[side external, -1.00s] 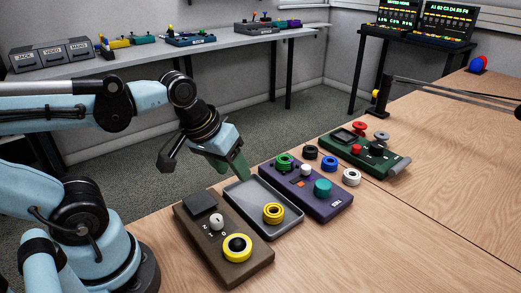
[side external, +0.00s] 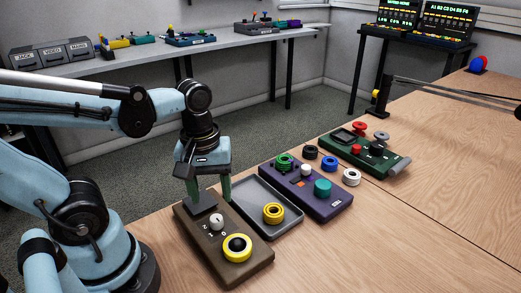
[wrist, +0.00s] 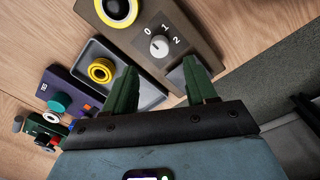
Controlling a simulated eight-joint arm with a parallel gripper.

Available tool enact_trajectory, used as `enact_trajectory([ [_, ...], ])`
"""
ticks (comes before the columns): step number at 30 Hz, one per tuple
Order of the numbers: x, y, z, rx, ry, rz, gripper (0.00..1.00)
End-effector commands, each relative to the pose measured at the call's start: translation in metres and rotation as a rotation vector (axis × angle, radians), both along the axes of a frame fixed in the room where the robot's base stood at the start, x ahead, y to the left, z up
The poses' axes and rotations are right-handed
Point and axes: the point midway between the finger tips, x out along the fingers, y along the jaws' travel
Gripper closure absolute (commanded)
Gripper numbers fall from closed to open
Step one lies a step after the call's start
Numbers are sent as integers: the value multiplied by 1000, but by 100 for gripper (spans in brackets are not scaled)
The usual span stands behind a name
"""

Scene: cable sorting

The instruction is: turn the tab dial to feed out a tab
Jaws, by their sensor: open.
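The brown box (side external: 243,269) lies on the near left of the bench. On it sits a white dial (side external: 217,222) with a pointer mark and the numbers 0, 1 and 2 around it; the dial also shows in the wrist view (wrist: 159,46). A dark square plate (side external: 200,203) is at the box's far end, and a yellow ring with a black centre (side external: 237,248) at its near end. My gripper (side external: 209,194) points down over the far end of the box, its green fingers open and empty. In the wrist view, the dial lies just beyond the gap between the fingertips (wrist: 160,70).
A grey tray (side external: 249,213) with a yellow ring (side external: 274,213) lies right beside the box. A purple box (side external: 333,209) with knobs stands past it, then a green box (side external: 395,163). Black and white rings lie between these two. The front right of the bench is clear.

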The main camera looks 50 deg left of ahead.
Motion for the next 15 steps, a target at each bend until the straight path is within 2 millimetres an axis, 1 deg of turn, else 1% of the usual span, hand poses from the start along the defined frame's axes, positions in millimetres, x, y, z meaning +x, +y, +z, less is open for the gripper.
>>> enact_trajectory([
  [6,1,-1,-23,0,0,-1,44],
  [15,2,-1,-50,-1,-1,-1,44],
])
